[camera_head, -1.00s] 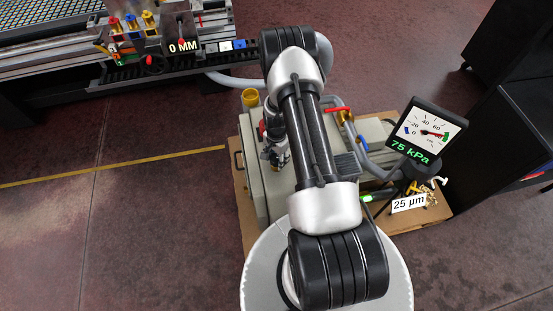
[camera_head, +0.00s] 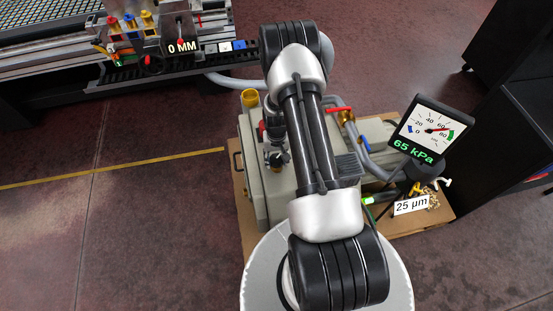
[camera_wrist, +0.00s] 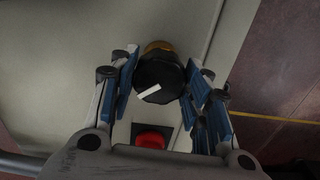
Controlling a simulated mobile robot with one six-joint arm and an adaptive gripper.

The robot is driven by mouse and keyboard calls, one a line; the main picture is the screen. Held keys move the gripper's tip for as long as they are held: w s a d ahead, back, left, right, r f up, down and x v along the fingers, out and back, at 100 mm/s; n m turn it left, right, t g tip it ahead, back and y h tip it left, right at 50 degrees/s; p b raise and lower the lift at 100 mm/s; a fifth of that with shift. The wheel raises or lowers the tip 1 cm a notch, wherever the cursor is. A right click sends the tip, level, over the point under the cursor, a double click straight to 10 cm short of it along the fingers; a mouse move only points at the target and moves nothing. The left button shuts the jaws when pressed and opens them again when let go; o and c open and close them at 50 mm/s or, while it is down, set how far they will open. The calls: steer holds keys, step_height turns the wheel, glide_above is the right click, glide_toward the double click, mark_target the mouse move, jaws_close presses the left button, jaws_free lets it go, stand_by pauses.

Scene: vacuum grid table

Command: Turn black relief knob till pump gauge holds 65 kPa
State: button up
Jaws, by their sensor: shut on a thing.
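The pump gauge (camera_head: 426,128) stands at the right of the head view, and its green readout shows 65 kPa. Its red needle points between 60 and 80 on the dial. The black relief knob (camera_wrist: 158,79) sits between my gripper's blue-padded fingers in the wrist view, with a white mark slanting up to the right. My gripper (camera_wrist: 157,85) is shut on the knob. A brass-coloured part (camera_wrist: 158,46) shows just beyond the knob. In the head view my arm covers much of the pump (camera_head: 279,190), and the knob cannot be made out clearly.
A red button (camera_wrist: 151,138) lies close below the knob in the wrist view. A red-handled valve (camera_head: 338,109) and grey hose are right of my arm. A "25 µm" label (camera_head: 411,205) stands at the right. Open floor (camera_head: 150,230) lies to the left.

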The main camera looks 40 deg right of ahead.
mark_target(276, 158)
steer(key=shift+n, duration=0.6)
steer(key=o, duration=1.1)
steer(key=shift+c, duration=0.2)
step_height(276, 158, up, 12)
stand_by(0.4)
